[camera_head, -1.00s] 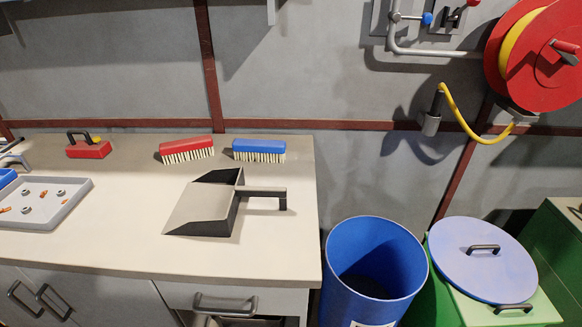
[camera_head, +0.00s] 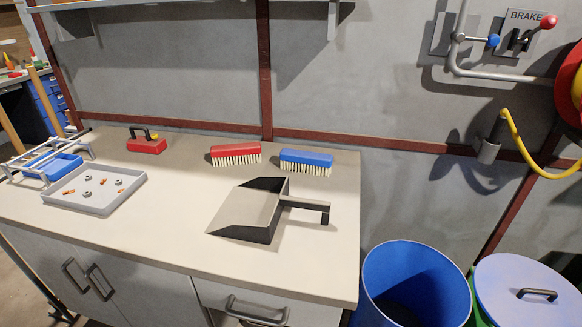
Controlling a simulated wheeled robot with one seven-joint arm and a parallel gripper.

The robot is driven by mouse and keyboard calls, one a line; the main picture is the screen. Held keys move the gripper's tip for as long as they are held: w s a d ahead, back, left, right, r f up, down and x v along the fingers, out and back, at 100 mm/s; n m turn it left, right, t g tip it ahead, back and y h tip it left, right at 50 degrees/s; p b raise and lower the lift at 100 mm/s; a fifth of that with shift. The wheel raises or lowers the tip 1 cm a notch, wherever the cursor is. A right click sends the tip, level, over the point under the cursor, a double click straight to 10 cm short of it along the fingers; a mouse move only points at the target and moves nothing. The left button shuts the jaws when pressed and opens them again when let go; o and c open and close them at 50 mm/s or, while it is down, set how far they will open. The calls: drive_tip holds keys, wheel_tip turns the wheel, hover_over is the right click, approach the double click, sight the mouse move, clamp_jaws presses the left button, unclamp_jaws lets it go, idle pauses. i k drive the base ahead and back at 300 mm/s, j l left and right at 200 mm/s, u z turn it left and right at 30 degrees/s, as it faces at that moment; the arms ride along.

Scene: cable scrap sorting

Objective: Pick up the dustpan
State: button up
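The dustpan (camera_head: 247,214) lies on the right part of the workbench top (camera_head: 170,222). It has a pale grey pan with dark side walls. Its dark handle (camera_head: 307,205) points right, toward the bench's right edge, with its end bent down. Nothing covers the dustpan. My gripper is not in view.
A red brush (camera_head: 236,154) and a blue brush (camera_head: 306,162) lie behind the dustpan. A grey tray (camera_head: 75,203) with small scraps and a red block with a handle (camera_head: 147,145) are further left. A blue bin (camera_head: 415,275) stands right of the bench. The bench front is clear.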

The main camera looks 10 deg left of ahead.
sight(252, 212)
drive_tip(key=i+j+z, duration=0.1)
drive_tip(key=j+z, duration=0.25)
drive_tip(key=j, duration=0.45)
drive_tip(key=j+z, duration=0.4)
drive_tip(key=j, duration=0.4)
drive_tip(key=j+z, duration=0.35)
drive_tip(key=j, duration=0.5)
drive_tip(key=k, duration=0.05)
